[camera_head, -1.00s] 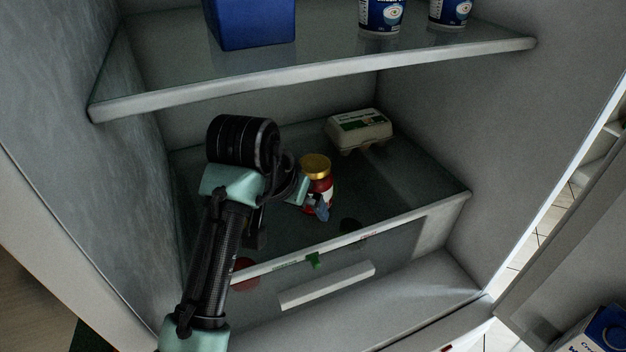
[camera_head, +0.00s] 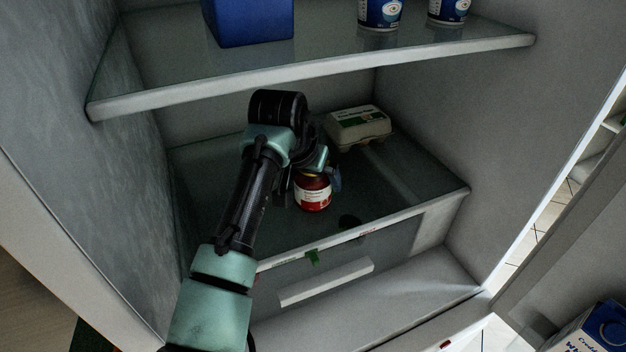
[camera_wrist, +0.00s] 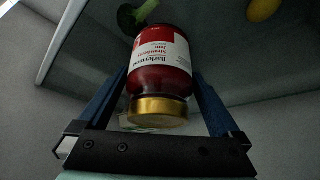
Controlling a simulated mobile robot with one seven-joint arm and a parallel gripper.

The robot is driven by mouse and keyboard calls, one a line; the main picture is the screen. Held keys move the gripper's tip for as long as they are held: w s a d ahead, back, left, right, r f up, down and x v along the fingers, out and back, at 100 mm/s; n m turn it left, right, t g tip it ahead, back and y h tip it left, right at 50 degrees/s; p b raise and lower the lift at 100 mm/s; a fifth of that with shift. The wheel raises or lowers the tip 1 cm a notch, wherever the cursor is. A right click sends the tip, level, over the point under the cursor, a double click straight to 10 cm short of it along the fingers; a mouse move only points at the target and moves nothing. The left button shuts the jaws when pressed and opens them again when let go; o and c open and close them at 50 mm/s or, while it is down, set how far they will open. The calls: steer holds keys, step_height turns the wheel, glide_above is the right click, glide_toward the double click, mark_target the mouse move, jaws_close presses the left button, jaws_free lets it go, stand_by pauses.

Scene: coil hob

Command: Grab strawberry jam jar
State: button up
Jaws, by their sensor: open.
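The strawberry jam jar (camera_head: 313,194) stands on the lower glass shelf. It has red contents, a white label and a gold lid; my arm partly hides its top in the head view. In the wrist view the jar (camera_wrist: 162,62) shows large, its gold lid towards my gripper's palm. My gripper (camera_head: 318,176) is at the jar, with one blue finger visible on the jar's right side. In the wrist view my gripper (camera_wrist: 160,85) is open, its two blue fingers on either side of the jar. Gaps show between fingers and lid.
An egg carton (camera_head: 358,127) sits just behind and right of the jar. The upper shelf edge (camera_head: 320,70) runs above my arm and carries a blue box (camera_head: 250,22) and two tubs (camera_head: 380,14). Green produce (camera_wrist: 137,14) shows beyond the jar in the wrist view. The shelf's front right is clear.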

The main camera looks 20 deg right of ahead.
steer(key=shift+c, duration=0.3)
jaws_close()
steer(key=shift+r, duration=0.1)
steer(key=shift+r, duration=0.1)
